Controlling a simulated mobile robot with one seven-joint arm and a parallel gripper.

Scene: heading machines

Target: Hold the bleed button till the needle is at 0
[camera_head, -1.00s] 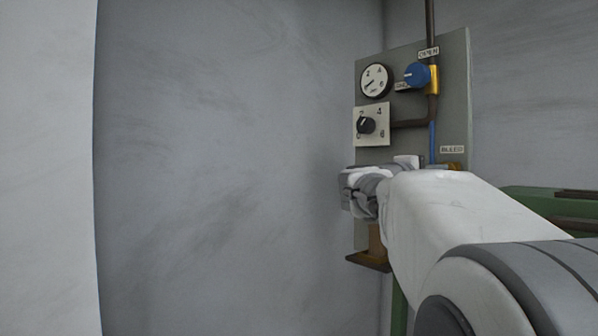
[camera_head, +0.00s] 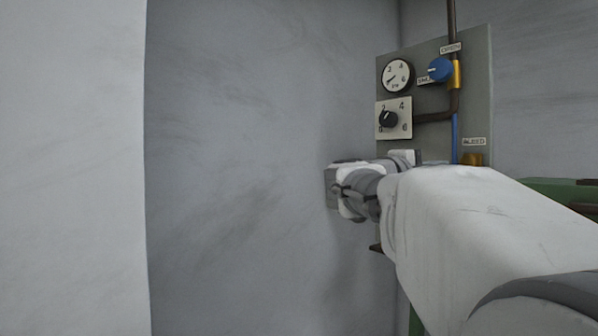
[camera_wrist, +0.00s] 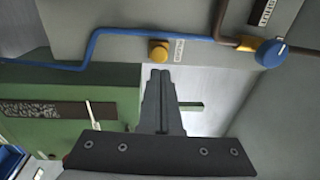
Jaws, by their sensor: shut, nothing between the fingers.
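The bleed button is a round yellow cap (camera_wrist: 158,51) on the grey panel (camera_wrist: 120,22), beside a BLEED label (camera_wrist: 179,50) in the wrist view. In the head view the BLEED label (camera_head: 474,142) shows above a yellow fitting partly hidden by my arm. My gripper (camera_wrist: 160,74) is shut and empty; its tips appear just below the button in the wrist view, with contact not visible. The fingers are hidden in the head view. The round white gauge (camera_head: 397,76) has its dark needle pointing to the lower left; the exact reading is too small to tell.
A blue knob (camera_head: 440,69) sits by the OPEN label, right of the gauge. A square dial (camera_head: 394,118) with a black pointer is below the gauge. A green machine (camera_wrist: 75,105) lies below the panel in the wrist view. Grey walls stand left and right.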

